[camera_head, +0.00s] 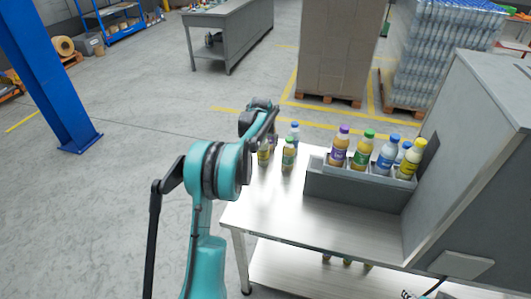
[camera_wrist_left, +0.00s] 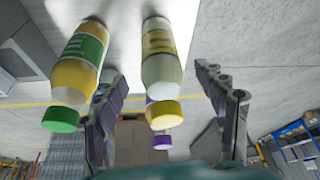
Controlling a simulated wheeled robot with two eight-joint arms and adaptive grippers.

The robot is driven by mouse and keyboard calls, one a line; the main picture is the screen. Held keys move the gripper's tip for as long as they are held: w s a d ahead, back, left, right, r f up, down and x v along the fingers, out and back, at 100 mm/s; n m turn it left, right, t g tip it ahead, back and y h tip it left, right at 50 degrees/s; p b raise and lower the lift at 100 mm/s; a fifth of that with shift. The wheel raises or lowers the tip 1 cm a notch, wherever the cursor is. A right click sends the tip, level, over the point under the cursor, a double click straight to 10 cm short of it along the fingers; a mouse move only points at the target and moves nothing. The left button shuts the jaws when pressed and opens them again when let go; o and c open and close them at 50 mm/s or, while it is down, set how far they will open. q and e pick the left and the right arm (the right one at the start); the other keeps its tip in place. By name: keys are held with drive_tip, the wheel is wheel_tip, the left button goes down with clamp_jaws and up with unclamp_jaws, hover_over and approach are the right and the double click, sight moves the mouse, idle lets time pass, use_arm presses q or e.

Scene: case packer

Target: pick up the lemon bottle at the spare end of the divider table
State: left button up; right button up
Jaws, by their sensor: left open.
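The lemon bottle, with a yellow cap and yellow label, shows in the left wrist view (camera_wrist_left: 161,66), where the picture is turned upside down. In the head view its yellowish body (camera_head: 263,156) stands at the left end of the table, partly hidden by my left gripper (camera_head: 268,125). My left gripper is open; in the left wrist view its two fingers (camera_wrist_left: 160,85) appear on either side of the lemon bottle. Whether they touch it I cannot tell. My right gripper is not in view.
A green-capped bottle (camera_head: 289,155) stands close to the right of the lemon bottle. A blue-capped bottle (camera_head: 294,131) and a purple-capped bottle (camera_wrist_left: 164,139) are near. A grey divider box (camera_head: 350,190) holds several bottles on the table (camera_head: 285,215). The table's front is clear.

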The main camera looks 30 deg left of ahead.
use_arm(q)
drive_tip(key=b+x, duration=0.2)
drive_tip(key=x, duration=0.3)
drive_tip(key=shift+s+r, duration=0.1)
drive_tip(key=shift+r, duration=0.05)
drive_tip(key=shift+c, duration=0.2)
drive_tip(key=c, duration=1.4)
drive_tip(key=shift+c, duration=0.2)
